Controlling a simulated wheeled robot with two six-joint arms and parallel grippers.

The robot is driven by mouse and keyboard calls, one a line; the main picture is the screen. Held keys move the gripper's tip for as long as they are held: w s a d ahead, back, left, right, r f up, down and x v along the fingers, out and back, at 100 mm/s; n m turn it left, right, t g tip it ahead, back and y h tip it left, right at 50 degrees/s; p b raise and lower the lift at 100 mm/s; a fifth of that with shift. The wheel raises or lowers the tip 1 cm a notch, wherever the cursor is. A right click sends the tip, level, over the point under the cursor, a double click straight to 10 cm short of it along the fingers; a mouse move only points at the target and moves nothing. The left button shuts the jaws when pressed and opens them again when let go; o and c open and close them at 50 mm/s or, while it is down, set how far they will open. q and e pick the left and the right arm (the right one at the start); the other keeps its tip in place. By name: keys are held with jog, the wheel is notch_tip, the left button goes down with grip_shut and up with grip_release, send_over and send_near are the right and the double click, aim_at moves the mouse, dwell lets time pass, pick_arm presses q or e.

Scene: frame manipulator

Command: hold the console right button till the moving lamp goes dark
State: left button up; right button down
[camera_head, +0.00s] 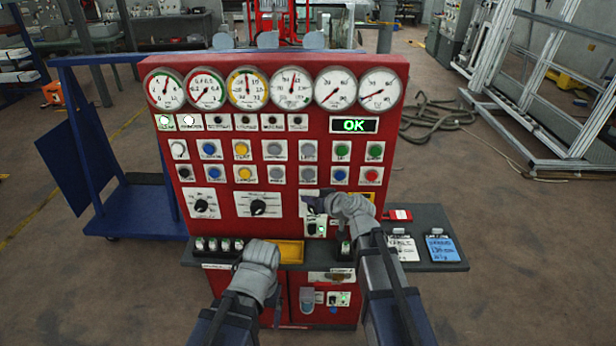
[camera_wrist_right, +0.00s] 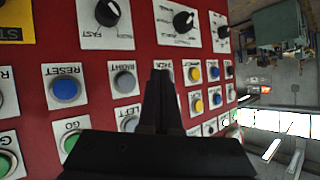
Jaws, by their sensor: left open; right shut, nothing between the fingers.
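The red console (camera_head: 325,237) stands in front of me in the head view. Its grey RIGHT button (camera_wrist_right: 124,81) shows plainly in the right wrist view, left of my shut, empty right gripper (camera_wrist_right: 160,72). The grey button also shows in the head view (camera_head: 306,172), just above the right gripper (camera_head: 310,205). I cannot tell whether the fingertips touch the panel. The two leftmost lamps of the upper row are bright, the first lamp (camera_head: 165,121) and the second lamp (camera_head: 188,120); their labels are too small to read. My left gripper (camera_head: 259,284) is open, low before the shelf.
The grey LEFT button (camera_wrist_right: 129,123) and blue RESET button (camera_wrist_right: 66,90) are close neighbours. Selector knobs (camera_head: 258,208) sit below the buttons. An OK display (camera_head: 354,125) glows green. A side shelf (camera_head: 442,267) holds cards. A blue cart (camera_head: 150,210) stands left.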

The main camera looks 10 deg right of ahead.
aim_at(308, 176)
jog(key=shift+w, duration=0.1)
jog(key=w+d, duration=0.1)
jog(key=w, duration=0.7)
jog(key=shift+w, duration=0.25)
jog(key=shift+w+d, duration=0.15)
dwell(2.0)
jog(key=shift+w, duration=0.3)
